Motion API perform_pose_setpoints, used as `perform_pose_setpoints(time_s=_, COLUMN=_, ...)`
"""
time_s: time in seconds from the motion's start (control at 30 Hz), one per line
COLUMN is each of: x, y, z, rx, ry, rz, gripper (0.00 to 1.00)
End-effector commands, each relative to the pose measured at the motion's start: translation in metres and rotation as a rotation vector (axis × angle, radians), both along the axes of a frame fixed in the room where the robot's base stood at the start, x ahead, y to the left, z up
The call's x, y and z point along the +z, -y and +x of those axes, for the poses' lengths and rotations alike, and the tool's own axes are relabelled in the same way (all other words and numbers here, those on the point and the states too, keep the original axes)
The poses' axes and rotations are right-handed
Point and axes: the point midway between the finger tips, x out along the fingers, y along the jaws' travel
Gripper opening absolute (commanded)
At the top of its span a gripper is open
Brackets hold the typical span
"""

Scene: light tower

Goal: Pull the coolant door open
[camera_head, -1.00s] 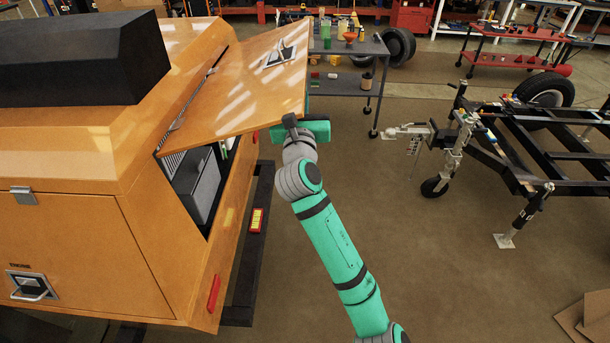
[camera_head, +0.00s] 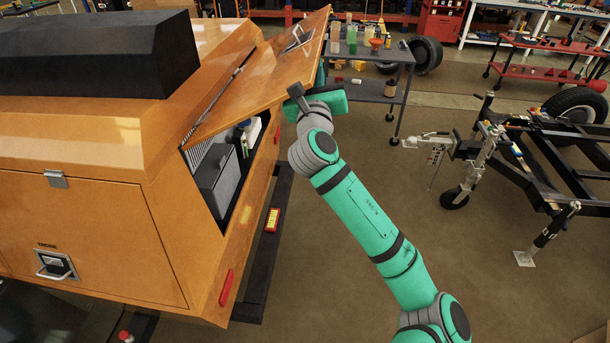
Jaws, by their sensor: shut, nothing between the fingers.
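The coolant door (camera_head: 262,84) is an orange panel on the end of the orange light tower body (camera_head: 110,215). It is hinged along its top edge and stands swung up and outward, well open. A latch handle (camera_head: 298,38) shows on its outer face. Below it, the opening shows a grey box (camera_head: 214,178) and some bottles (camera_head: 248,133) inside. My gripper (camera_head: 303,100) is at the door's lower outer edge, at its right corner. Its fingers are largely hidden behind the door, and I cannot tell whether they touch it.
A closed engine door with a latch (camera_head: 55,265) is on the near side. A dark bumper (camera_head: 262,250) runs below the opening. A grey cart (camera_head: 375,85) with bottles stands behind the gripper. A black trailer frame (camera_head: 560,150) is at the right. The floor between is clear.

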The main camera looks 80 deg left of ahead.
Motion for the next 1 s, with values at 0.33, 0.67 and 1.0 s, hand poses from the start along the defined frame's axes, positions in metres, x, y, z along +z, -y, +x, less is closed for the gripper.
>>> perform_pose_setpoints(time_s=0.33, x=-0.002, y=0.001, z=0.001, rx=0.0, ry=0.0, rz=0.001, gripper=0.0)
perform_pose_setpoints(time_s=0.67, x=-0.037, y=0.017, z=0.006, rx=0.009, ry=0.001, rz=0.002, gripper=0.0)
perform_pose_setpoints(time_s=1.0, x=-0.051, y=0.082, z=-0.004, rx=0.0, ry=-0.001, rz=0.0, gripper=0.0)
